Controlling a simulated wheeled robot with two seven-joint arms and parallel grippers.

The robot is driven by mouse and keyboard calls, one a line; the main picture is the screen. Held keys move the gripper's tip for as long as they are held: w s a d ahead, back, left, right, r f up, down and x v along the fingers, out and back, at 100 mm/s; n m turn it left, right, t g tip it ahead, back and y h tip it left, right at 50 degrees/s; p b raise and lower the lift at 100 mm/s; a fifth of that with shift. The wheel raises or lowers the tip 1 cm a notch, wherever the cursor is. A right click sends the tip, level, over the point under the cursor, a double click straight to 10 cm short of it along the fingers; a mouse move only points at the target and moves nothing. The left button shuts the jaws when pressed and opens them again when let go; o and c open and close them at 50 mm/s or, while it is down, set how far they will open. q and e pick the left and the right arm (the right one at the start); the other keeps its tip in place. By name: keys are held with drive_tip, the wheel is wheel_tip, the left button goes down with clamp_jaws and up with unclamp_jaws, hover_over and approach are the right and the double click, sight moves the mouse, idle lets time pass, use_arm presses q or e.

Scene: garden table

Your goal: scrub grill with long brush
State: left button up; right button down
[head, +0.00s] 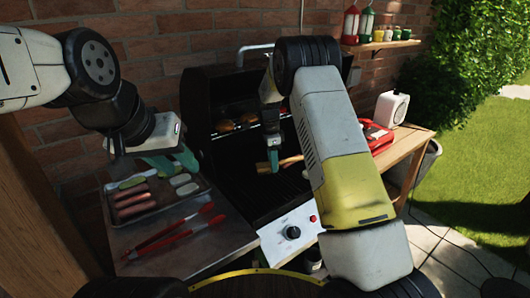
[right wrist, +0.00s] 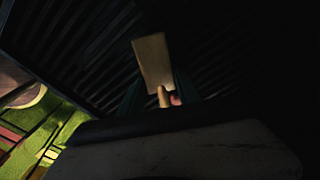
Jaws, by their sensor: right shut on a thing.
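The grill (head: 265,190) stands against the brick wall with its black lid up, its dark grate bare near the front. My right gripper (head: 273,160) is low over the grate, shut on the long brush (head: 291,161), whose wooden part sticks out to the right. In the right wrist view the brush (right wrist: 152,60) shows as a pale wooden block between teal fingers, with grate bars behind it. Its bristles are hidden, and I cannot tell whether they touch the grate. My left gripper (head: 172,160) hangs over the food tray, its teal fingers apart and empty.
The tray (head: 148,212) of sausages and vegetable slices is on the left side table, with red tongs (head: 176,236) in front. Buns (head: 224,125) lie at the grill's back. A red case (head: 377,136) and white box (head: 391,108) stand on the right wooden table.

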drive_tip(key=s+d, duration=0.2)
drive_tip(key=s, duration=0.1)
drive_tip(key=s+d, duration=0.3)
drive_tip(key=s, duration=0.1)
drive_tip(key=s+d, duration=0.2)
drive_tip(key=s, duration=0.2)
drive_tip(key=shift+d, duration=0.15)
wheel_tip(320, 180, up, 7)
drive_tip(key=shift+s+d, duration=0.15)
drive_tip(key=shift+s, duration=0.1)
idle(0.4)
